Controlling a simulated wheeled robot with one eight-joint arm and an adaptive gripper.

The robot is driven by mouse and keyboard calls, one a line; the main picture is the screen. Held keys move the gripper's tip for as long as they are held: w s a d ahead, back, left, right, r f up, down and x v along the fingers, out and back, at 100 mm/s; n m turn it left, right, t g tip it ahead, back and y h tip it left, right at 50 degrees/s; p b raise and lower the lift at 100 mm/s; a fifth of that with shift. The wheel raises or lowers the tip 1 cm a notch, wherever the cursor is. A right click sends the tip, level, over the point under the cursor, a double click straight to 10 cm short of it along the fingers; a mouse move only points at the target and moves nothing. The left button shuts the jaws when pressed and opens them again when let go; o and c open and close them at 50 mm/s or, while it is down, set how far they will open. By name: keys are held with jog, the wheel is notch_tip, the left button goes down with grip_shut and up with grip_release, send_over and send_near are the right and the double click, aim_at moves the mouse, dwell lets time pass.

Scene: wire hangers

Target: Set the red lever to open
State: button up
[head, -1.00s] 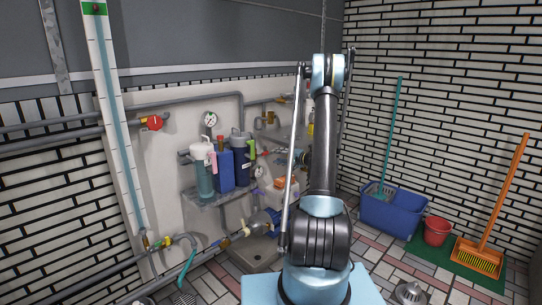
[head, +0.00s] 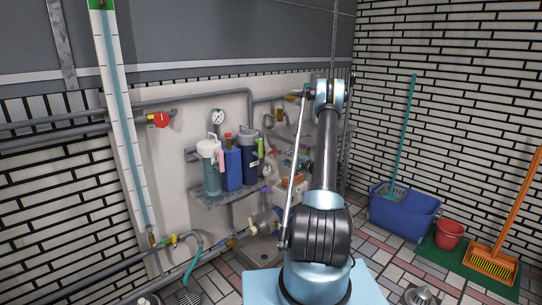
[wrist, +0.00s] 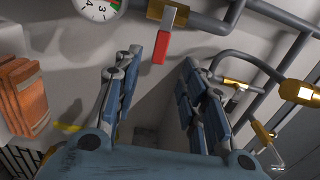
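The red lever (wrist: 161,47) hangs straight down from a brass valve (wrist: 172,14) on a grey pipe in the wrist view. My gripper (wrist: 159,66) is open, with its blue-grey fingers spread on either side below the lever. The lever's lower end shows between the fingertips in the picture, nearer the left finger. I see no contact, and nothing is between the fingers. In the head view my arm covers much of the area around the gripper, and I cannot pick out this lever there.
A pressure gauge (wrist: 100,6) and an orange-brown block (wrist: 22,95) are left of the fingers. Pipes and a brass fitting (wrist: 300,92) are on the right. In the head view, filter canisters (head: 211,168) stand on a wall shelf; a blue bucket (head: 405,212) is at right.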

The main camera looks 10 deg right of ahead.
aim_at(274, 152)
jog(key=x, duration=1.1)
jog(key=shift+w+a, duration=0.15)
jog(key=shift+w, duration=0.05)
grip_shut()
